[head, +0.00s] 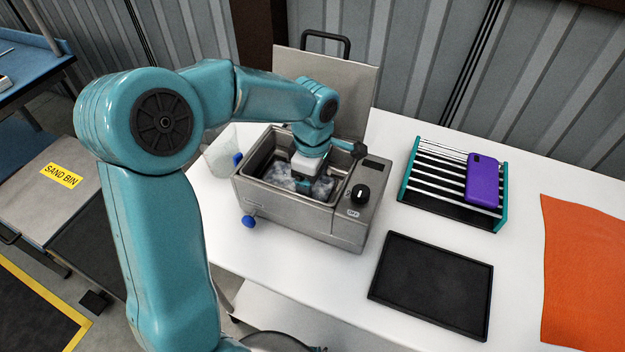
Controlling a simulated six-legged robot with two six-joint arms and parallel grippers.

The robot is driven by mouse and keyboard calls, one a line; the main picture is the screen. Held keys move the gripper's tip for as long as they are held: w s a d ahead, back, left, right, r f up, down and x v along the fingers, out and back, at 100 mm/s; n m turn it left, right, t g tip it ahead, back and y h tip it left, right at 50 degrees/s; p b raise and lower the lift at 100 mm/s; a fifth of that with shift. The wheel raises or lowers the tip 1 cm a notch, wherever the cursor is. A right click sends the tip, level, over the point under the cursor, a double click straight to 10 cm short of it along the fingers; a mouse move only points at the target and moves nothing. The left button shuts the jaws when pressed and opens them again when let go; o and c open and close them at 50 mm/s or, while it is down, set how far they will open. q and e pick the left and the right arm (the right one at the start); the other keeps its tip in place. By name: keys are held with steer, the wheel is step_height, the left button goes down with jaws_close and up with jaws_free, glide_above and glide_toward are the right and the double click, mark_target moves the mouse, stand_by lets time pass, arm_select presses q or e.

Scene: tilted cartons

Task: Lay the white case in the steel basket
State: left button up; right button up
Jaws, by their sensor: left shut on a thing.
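My left gripper (304,186) reaches down into the open tank of a steel bench cleaner (288,211). Its fingers are low inside the tank, shut on the white case, which is mostly hidden by the gripper and the tank. Pale, mottled patches show on both sides of the fingers; I cannot tell how much is case and how much is liquid. The steel basket cannot be told apart from the tank's inside. My right gripper is not in view.
The cleaner's raised lid (340,85) stands behind the tank. A clear beaker (222,156) is to its left. On the right are a rack (425,178) holding a purple case (481,180), a black tray (432,283) and an orange cloth (585,270). White tabletop is free between them.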

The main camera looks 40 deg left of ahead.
arm_select(q)
steer(key=shift+s, duration=0.15)
steer(key=shift+f, duration=0.15)
stand_by(0.4)
steer(key=o, duration=1)
steer(key=shift+c, duration=0.2)
